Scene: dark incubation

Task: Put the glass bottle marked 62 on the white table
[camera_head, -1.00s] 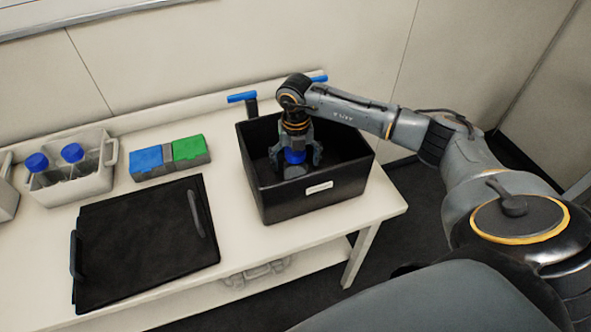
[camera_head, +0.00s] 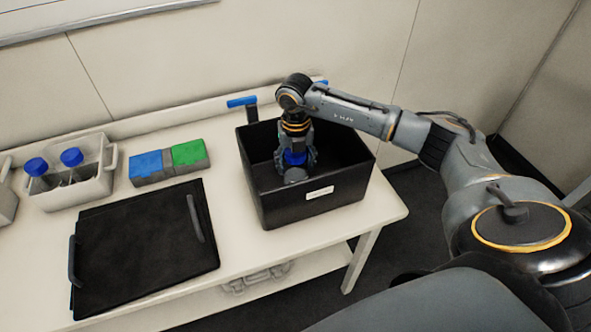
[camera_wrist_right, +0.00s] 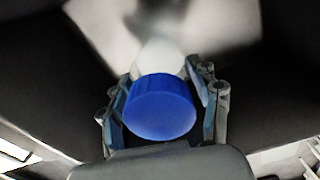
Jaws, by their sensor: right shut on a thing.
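A bottle with a blue cap (camera_head: 295,158) stands inside the black box (camera_head: 268,205) on the white table (camera_head: 235,245). My right gripper (camera_head: 296,155) reaches down into the box and is shut on this bottle at its cap. In the right wrist view the blue cap (camera_wrist_right: 160,107) sits between the two fingers, with the pale bottle shoulder (camera_wrist_right: 160,58) beyond it. No number on the bottle can be read. My left gripper is not in view.
A black lid (camera_head: 145,245) with handles lies left of the box. Behind it are a blue and green block (camera_head: 171,163) and a grey carrier (camera_head: 108,177) with two blue-capped bottles. A narrow strip of table between lid and box is bare.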

